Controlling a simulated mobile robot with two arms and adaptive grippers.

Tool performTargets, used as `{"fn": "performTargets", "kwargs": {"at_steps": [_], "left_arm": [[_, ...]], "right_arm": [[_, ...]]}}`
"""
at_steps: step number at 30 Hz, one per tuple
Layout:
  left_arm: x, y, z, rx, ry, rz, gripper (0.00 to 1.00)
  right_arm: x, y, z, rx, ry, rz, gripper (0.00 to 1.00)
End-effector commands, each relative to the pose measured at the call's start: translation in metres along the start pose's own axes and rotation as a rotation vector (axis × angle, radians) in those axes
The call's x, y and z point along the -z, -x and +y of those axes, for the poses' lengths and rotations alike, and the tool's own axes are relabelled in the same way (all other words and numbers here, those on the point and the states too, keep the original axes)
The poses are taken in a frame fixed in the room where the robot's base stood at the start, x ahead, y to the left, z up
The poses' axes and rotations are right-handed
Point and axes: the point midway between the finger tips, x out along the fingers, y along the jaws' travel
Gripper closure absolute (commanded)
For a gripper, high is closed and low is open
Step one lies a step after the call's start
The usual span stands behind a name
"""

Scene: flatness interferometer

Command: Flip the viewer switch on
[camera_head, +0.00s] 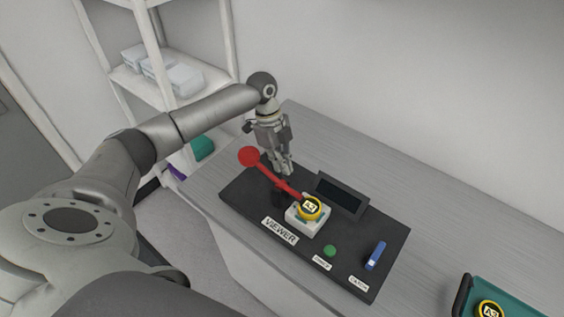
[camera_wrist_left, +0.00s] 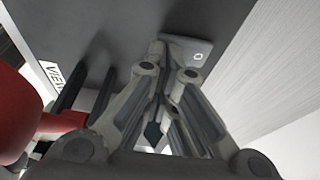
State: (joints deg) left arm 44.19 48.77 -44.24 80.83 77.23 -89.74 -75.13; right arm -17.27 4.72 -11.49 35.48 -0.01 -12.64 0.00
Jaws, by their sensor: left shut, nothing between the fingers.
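The viewer is a black panel (camera_head: 375,262) on the bench, with a VIEWER label (camera_head: 280,231) at its front left. My left gripper (camera_head: 284,170) is shut and empty, pointing down at the panel's back left part, behind the red lever. In the left wrist view, the closed fingers (camera_wrist_left: 160,52) reach a small light grey plate marked "O" (camera_wrist_left: 198,57), which looks like the switch. The fingers partly cover it, so I cannot tell its position or whether they touch it. In the head view the gripper hides this spot. My right gripper is not in view.
A red ball-ended lever (camera_head: 249,156) rises close beside the gripper. The panel also carries a white block with a yellow-black disc (camera_head: 311,208), a dark screen (camera_head: 341,195), a green button (camera_head: 330,250) and a blue piece (camera_head: 375,256). A green tray (camera_head: 530,309) stands right.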

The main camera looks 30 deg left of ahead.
Motion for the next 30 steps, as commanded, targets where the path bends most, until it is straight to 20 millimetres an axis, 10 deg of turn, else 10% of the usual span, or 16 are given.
{"fn": "performTargets", "kwargs": {"at_steps": [30], "left_arm": [[0.0,0.003,-0.014,0.026,-0.007,-0.001,1.0]], "right_arm": [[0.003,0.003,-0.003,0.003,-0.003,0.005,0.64]]}}
